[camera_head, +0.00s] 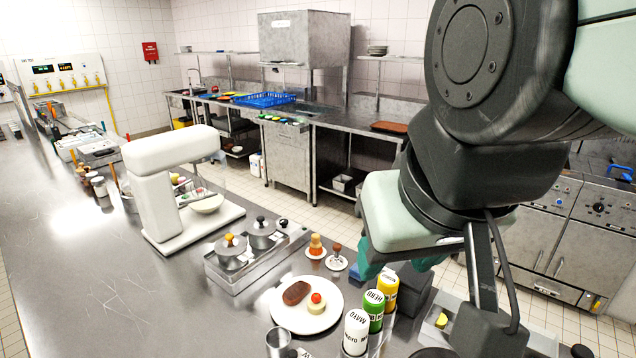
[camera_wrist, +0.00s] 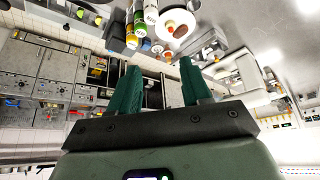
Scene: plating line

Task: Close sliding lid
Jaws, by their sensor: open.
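No sliding lid can be picked out for certain. A steel container (camera_head: 433,334) with a yellow piece in it stands at the lower right of the counter in the head view, partly hidden by my arm; whether it has a lid I cannot tell. A dark box (camera_head: 411,285) stands beside the bottles, partly hidden. My gripper (camera_head: 402,268) is above the right part of the counter, its green fingers mostly covered by my wrist. In the wrist view my gripper (camera_wrist: 158,72) has its two green fingers apart, with nothing between them.
Yellow (camera_head: 385,288), green (camera_head: 374,311) and white (camera_head: 356,333) bottles stand near a plate (camera_head: 290,322) with food. A steel holder (camera_head: 236,277) carries two lidded pots. A white machine (camera_head: 155,190) stands farther left.

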